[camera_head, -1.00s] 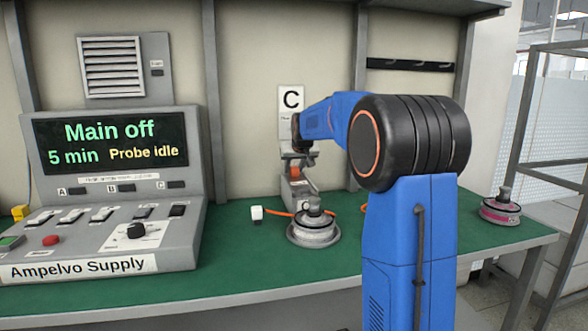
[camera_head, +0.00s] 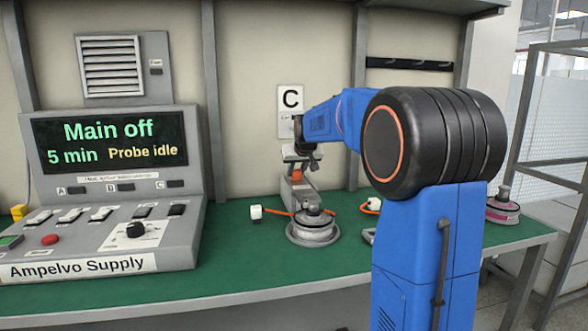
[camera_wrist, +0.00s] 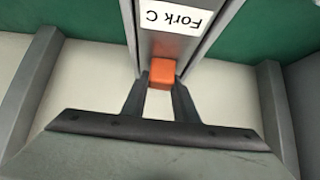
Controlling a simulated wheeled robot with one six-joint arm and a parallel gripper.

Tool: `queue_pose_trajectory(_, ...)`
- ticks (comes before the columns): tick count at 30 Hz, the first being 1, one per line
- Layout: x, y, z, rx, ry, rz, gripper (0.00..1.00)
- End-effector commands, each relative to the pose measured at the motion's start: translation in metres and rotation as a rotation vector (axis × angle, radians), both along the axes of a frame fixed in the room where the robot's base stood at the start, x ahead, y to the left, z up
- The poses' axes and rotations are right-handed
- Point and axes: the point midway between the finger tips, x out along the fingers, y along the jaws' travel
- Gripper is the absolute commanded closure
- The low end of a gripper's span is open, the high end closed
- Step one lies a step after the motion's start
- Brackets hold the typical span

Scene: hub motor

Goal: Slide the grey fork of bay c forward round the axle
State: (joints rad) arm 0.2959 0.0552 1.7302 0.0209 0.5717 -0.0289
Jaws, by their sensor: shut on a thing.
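The grey fork of bay c (camera_head: 298,196) stands behind the hub motor (camera_head: 313,235) under the C sign. In the wrist view the fork (camera_wrist: 207,42) carries a "Fork C" label. Its orange grip (camera_wrist: 160,74) lies between the two dark fingers of my gripper (camera_wrist: 160,92), which is shut on it. In the head view my gripper (camera_head: 301,163) is small and partly hidden by my wrist, above the fork. The axle (camera_head: 312,209) rises from the motor's middle. Whether the fork's front end lies around the axle or behind it, I cannot tell.
A white plug (camera_head: 256,212) on an orange cable is left of the motor; another white plug (camera_head: 374,204) is on the right. The supply console (camera_head: 100,200) fills the bench's left. A pink-banded motor (camera_head: 502,210) at right is partly hidden by my arm.

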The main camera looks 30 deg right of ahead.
Motion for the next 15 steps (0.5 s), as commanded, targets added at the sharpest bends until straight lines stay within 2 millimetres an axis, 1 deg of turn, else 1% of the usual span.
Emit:
queue_pose_trajectory(1, -0.010, 0.003, 0.001, 0.000, -0.001, 0.000, 1.00)
queue_pose_trajectory(7, -0.042, 0.012, 0.001, -0.001, -0.002, 0.000, 1.00)
queue_pose_trajectory(12, -0.056, 0.016, 0.000, 0.000, -0.001, 0.000, 1.00)
queue_pose_trajectory(15, -0.059, 0.017, 0.000, 0.000, 0.000, 0.000, 1.00)
